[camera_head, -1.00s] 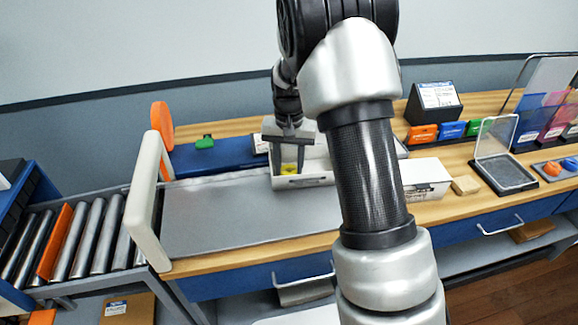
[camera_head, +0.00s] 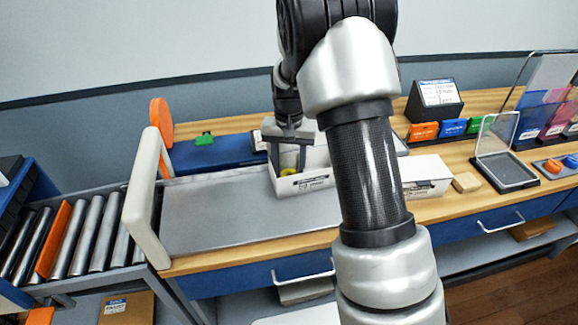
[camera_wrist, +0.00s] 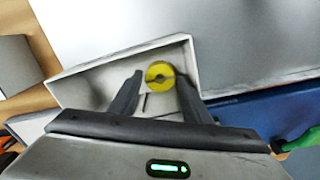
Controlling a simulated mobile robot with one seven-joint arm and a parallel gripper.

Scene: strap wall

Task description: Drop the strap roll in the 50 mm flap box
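The yellow strap roll (camera_wrist: 160,74), with a round centre hole, is inside an open pale box (camera_wrist: 85,80). In the head view, the roll (camera_head: 288,172) shows just above the front wall of the box (camera_head: 305,184). The label on this box is too small to read. My gripper (camera_wrist: 160,78) reaches down over the box, its two fingers spread apart, with the roll at or just beyond the fingertips. In the head view, my gripper (camera_head: 292,165) is partly inside the box. Whether a finger touches the roll cannot be told.
A grey mat (camera_head: 215,225) lies left of the box, with a pale upright frame (camera_head: 150,195) beyond it. Another white box (camera_head: 428,172) stands to the right, partly behind my arm. A blue surface (camera_head: 230,153) with a green item (camera_head: 204,139) lies behind.

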